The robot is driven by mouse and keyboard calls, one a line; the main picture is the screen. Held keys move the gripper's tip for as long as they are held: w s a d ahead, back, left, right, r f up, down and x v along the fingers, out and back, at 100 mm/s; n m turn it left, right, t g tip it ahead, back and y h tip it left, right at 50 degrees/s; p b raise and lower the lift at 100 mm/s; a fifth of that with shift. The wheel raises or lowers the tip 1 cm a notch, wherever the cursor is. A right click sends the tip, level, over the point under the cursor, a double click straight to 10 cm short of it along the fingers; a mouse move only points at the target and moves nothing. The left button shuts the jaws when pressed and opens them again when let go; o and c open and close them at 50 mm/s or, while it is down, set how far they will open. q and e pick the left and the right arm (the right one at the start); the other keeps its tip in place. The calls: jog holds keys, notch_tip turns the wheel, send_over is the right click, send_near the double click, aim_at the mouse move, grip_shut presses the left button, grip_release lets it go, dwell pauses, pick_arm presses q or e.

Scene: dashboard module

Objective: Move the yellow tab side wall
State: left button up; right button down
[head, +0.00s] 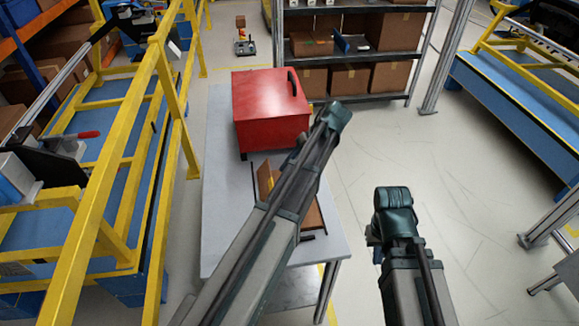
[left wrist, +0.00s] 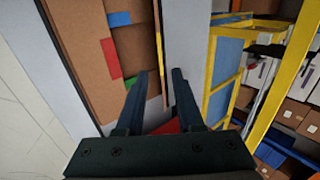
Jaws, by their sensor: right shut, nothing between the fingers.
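In the left wrist view, the narrow brown side wall with a yellow tab (left wrist: 159,58) stands at the right edge of a flat brown panel (left wrist: 133,45). My left gripper (left wrist: 161,72) is open, with its fingertips to either side of the wall's line. I cannot tell how far above the wall they are. In the head view, part of a brown wall (head: 264,181) shows on the table, partly behind my left arm. The left fingers are hidden there. My right gripper (head: 376,242) is shut and empty, away from the table, its fingers hardly visible.
A red case (head: 270,108) stands on the far part of the grey table (head: 219,200). Yellow rails (head: 164,120) run along the left. A shelf with cardboard boxes (head: 348,78) is behind. Red (left wrist: 110,58), blue (left wrist: 119,18) and green (left wrist: 130,82) patches mark the brown panel. Floor at right is open.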

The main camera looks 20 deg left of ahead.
pick_arm(q)
jog(key=shift+a, duration=0.1)
jog(key=shift+c, duration=1.1)
jog(key=s+a+n+h+p, duration=0.1)
jog(key=n, duration=0.1)
jog(key=s+a+r+n+h+p, duration=0.1)
jog(key=a+n+p, duration=0.1)
jog(key=s+a+r+n+h+p, duration=0.1)
jog(key=a, duration=0.1)
jog(key=shift+s+n+t+p, duration=0.25)
jog(key=shift+n+t+p, duration=0.1)
jog(key=shift+n+t, duration=0.05)
grip_shut()
jog(key=s+a+r+n+t+h+p, duration=0.3)
jog(key=a+r+n+t+h+p, duration=0.1)
jog(key=n, duration=0.8)
jog(key=shift+s+a+r+h+p, duration=0.3)
jog(key=shift+a+h+p, duration=0.1)
jog(key=shift+a+p, duration=0.45)
